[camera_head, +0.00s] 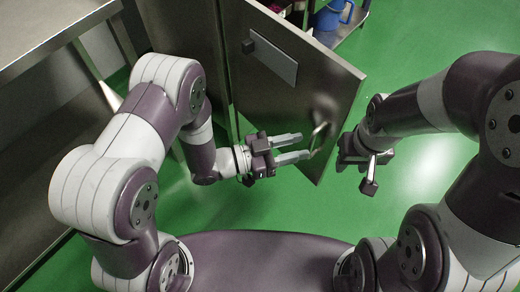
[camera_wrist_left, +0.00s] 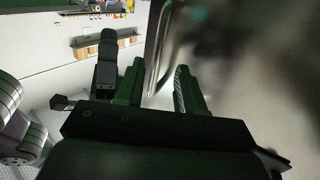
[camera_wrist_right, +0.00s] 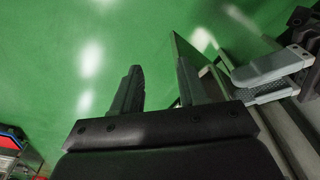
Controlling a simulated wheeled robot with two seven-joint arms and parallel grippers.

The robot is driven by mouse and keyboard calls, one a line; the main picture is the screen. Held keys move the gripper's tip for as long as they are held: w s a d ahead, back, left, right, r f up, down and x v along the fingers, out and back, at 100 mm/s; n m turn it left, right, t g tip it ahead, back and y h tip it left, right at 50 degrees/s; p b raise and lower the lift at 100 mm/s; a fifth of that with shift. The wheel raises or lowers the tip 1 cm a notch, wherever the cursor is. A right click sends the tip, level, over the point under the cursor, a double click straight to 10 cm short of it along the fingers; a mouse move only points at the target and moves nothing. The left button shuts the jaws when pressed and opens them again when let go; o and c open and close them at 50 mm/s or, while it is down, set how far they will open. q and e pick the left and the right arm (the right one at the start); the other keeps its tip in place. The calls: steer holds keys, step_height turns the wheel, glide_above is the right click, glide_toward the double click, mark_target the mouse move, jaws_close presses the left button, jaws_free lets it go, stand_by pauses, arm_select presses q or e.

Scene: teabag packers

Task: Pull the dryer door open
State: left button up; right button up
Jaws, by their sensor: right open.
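The dryer door (camera_head: 290,85) is a grey metal panel with a pale label plate, standing out at an angle from the grey cabinet. Its bent metal handle (camera_head: 320,135) is near the lower right edge. My left gripper (camera_head: 303,145) is open at the handle. In the left wrist view the handle bar (camera_wrist_left: 159,72) shows between the parted fingertips (camera_wrist_left: 158,75), with a gap visible. My right gripper (camera_head: 358,165) is open and empty to the right of the door. The right wrist view shows its parted fingers (camera_wrist_right: 160,75) and the door's edge beside them.
A metal table (camera_head: 45,40) stands at the upper left. A shelf with a blue container (camera_head: 328,15) is behind the door at the top. The green floor (camera_head: 430,60) is clear to the right of the door. In the left wrist view, boxes sit on a far wall shelf (camera_wrist_left: 125,42).

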arm_select(q)
steer(key=p+v, duration=0.2)
steer(key=v, duration=0.9)
